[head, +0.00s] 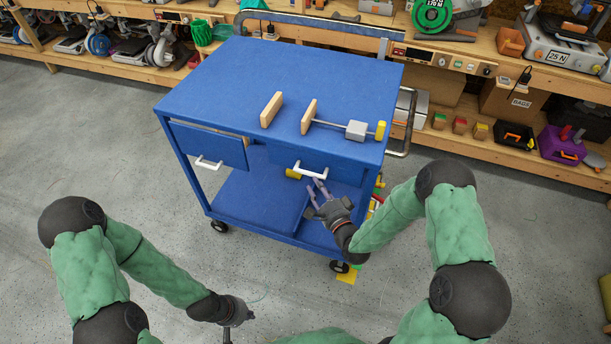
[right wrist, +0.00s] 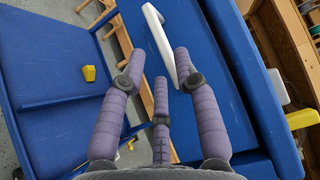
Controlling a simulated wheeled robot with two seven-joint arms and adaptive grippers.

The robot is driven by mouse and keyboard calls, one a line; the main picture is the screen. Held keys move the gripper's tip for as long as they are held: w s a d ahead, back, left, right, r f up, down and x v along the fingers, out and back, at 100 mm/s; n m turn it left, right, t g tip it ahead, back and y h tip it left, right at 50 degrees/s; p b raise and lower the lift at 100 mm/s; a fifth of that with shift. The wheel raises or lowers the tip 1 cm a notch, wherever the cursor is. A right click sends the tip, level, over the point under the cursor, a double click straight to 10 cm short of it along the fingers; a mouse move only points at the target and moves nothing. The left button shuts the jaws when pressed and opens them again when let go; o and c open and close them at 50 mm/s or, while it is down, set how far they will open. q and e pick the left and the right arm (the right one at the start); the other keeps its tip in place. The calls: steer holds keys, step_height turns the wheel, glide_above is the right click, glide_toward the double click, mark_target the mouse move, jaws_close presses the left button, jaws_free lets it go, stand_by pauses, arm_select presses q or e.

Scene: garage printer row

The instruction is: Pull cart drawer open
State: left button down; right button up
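The blue cart (head: 345,82) stands ahead of me. Its left drawer (head: 222,147) and right drawer (head: 340,168) each have a white handle. My right gripper (head: 316,186) is at the right drawer's handle (head: 311,171), with its fingers pointing up towards it. In the right wrist view the purple fingers (right wrist: 157,70) are spread apart. The white handle (right wrist: 158,42) lies between them, closer to the right finger; I cannot tell whether they touch. The right drawer looks closed. My left gripper (head: 235,318) hangs low at the front, away from the cart; its fingers are unclear.
On the cart top are two wooden blocks (head: 271,109) and a rod with a grey block (head: 356,130) and yellow end. A yellow object (head: 293,174) is on the lower shelf. Wooden shelves (head: 480,128) with tools stand behind. The floor (head: 110,165) left of the cart is clear.

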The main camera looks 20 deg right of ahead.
mark_target(309, 175)
steer(key=shift+w+a+b, duration=0.2)
steer(key=shift+w, duration=0.8)
steer(key=shift+w+a+b, duration=0.15)
steer(key=shift+w+b, duration=0.1)
steer(key=shift+w, duration=0.75)
steer(key=shift+w+a+b, duration=0.2)
steer(key=shift+w, duration=0.8)
jaws_close()
